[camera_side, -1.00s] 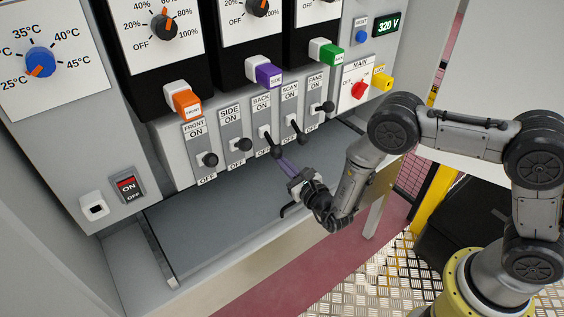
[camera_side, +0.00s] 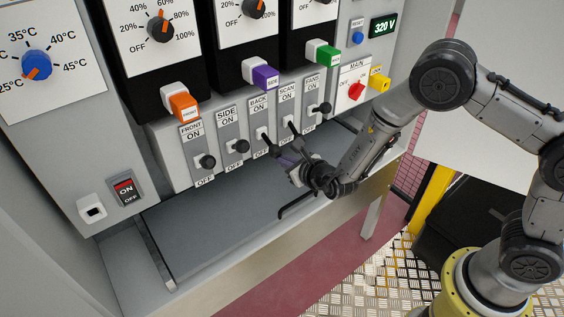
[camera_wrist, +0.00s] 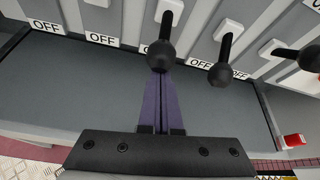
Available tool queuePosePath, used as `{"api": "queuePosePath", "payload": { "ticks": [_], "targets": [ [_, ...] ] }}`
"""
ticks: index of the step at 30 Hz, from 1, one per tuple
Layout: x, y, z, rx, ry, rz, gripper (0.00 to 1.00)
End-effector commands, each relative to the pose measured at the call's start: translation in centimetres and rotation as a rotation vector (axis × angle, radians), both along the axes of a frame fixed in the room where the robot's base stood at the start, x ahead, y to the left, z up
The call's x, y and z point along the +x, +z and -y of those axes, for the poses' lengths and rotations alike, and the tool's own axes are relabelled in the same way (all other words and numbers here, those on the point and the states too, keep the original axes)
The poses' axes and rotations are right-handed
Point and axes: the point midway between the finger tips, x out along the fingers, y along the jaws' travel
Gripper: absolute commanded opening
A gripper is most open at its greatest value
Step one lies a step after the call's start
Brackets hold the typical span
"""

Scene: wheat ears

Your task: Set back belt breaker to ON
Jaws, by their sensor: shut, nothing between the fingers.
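The BACK breaker (camera_side: 258,115) is in the middle of a row of lever breakers, with ON above and OFF below. Its black lever (camera_side: 267,142) slants down toward OFF and ends in a ball knob. In the wrist view the BACK knob (camera_wrist: 160,56) is at the tips of my gripper (camera_wrist: 160,76). My gripper's purple fingers are shut together with nothing between them. In the side view my gripper (camera_side: 281,155) is just below and right of the BACK knob. I cannot tell whether the fingertips touch it.
The SCAN lever (camera_side: 293,128) hangs down close on the right, with the FANS knob (camera_side: 324,108) beyond it. The SIDE knob (camera_side: 241,147) and FRONT knob (camera_side: 207,161) are to the left. A grey shelf (camera_side: 215,220) lies below the row, with clear room above it.

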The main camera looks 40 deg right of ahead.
Motion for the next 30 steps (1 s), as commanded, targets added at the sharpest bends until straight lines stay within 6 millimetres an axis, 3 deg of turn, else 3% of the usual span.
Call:
{"api": "queuePosePath", "payload": {
  "ticks": [30],
  "targets": [
    [-0.5,2.3,0.0,0.002,-0.001,-0.375,0.00]
  ]
}}
